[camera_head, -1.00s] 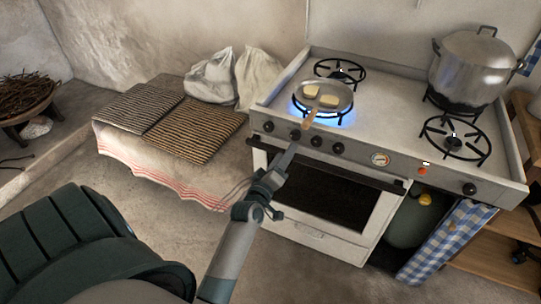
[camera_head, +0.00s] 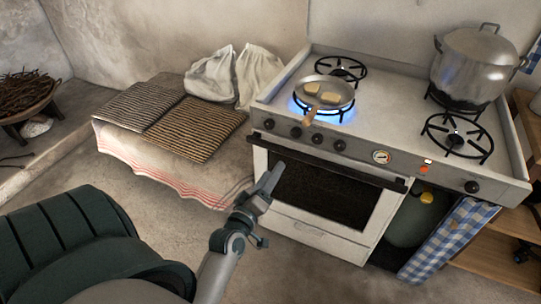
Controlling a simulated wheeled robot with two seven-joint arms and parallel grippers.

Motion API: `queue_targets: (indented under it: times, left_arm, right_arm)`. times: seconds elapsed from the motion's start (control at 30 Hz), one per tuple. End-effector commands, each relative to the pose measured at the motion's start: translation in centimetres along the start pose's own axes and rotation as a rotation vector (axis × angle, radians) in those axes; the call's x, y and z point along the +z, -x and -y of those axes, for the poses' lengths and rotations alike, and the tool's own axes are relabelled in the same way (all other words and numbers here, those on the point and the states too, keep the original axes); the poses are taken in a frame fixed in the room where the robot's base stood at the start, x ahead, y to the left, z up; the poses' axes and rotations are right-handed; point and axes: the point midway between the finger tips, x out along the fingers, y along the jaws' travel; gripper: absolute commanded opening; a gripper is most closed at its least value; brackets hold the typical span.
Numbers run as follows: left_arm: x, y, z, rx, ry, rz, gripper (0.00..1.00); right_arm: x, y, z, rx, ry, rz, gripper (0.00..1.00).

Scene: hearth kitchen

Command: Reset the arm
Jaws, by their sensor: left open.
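My left arm comes in from the bottom, and its gripper (camera_head: 271,178) hangs in front of the stove's oven door, below the front edge. The gripper is open and empty, apart from the pan. It is seen nearly side-on, so the gap between the fingers is hard to make out. A frying pan (camera_head: 341,103) with two pale yellow pieces (camera_head: 329,97) in it sits over a lit blue flame. Its wooden handle (camera_head: 309,116) points toward the stove's front edge. My right gripper is not in view.
The white stove (camera_head: 385,125) carries a large lidded pot (camera_head: 470,68) at the back right and a bare front burner (camera_head: 455,141). Ribbed mats (camera_head: 198,130) lie on a cloth-covered bench, with white sacks (camera_head: 257,72) behind.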

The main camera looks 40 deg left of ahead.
Motion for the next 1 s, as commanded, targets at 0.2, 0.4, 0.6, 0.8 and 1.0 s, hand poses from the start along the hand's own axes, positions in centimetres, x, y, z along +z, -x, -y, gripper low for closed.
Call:
queue_targets:
  times: [0.2,0.4,0.6,0.8,1.0]
  left_arm:
    - [0.0,0.0,0.0,0.0,0.0,0.0,0.49]
    - [0.5,0.0,0.3,-0.005,-0.007,0.009,0.49]
    - [4.4,0.0,2.6,-0.046,-0.076,0.093,0.49]
    - [13.1,1.6,7.9,-0.119,-0.245,0.287,0.49]
    - [22.8,6.3,14.5,-0.175,-0.471,0.539,0.49]
  right_arm:
    - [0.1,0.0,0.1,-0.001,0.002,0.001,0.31]
    - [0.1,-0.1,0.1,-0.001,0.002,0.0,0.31]
    - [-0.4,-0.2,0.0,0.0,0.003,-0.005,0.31]
    - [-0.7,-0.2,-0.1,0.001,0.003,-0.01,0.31]
    - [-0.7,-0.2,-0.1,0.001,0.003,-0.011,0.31]
